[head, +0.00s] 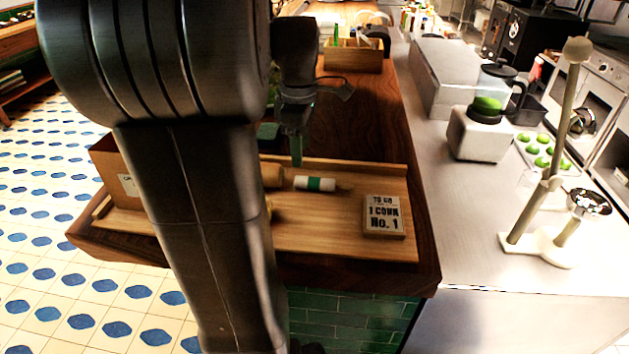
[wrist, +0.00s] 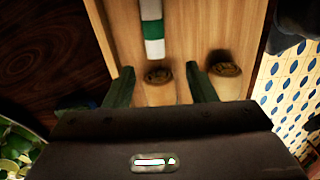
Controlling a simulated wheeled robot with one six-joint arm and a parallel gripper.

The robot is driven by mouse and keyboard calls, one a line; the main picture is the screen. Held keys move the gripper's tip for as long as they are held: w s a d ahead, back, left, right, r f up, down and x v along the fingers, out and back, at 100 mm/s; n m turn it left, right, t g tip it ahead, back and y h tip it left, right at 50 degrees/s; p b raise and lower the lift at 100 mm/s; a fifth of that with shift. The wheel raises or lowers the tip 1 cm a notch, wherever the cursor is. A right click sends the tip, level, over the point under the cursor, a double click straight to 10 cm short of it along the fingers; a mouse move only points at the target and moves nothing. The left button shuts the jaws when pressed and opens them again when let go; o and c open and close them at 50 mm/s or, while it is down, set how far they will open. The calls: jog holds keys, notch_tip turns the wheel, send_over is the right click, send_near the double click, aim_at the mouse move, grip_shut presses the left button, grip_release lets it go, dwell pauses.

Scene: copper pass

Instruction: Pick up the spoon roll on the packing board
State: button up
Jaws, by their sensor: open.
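The spoon roll (head: 315,184), white with a green band, lies on the wooden packing board (head: 330,238) in the head view. In the wrist view the spoon roll (wrist: 152,28) shows at the top centre, beyond my fingertips. My gripper (head: 297,152) hangs over the far side of the board, close to the roll's left end in the picture. In the wrist view my gripper (wrist: 160,69) has its two green fingers apart, with nothing held. Its height above the board is hard to tell.
Two tan round-topped containers (wrist: 158,76) (wrist: 226,62) stand near my fingers, one showing between them. A "TO GO" sign block (head: 383,216) sits right on the board. A cardboard box (head: 112,172) is at left, partly behind my arm. A steel counter with a blender (head: 487,105) lies right.

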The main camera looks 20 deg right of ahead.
aim_at(301, 178)
jog(key=f, duration=0.8)
jog(key=shift+w+d+f, duration=0.1)
jog(key=shift+w+f, duration=0.2)
jog(key=shift+w, duration=0.1)
jog(key=c, duration=1.1)
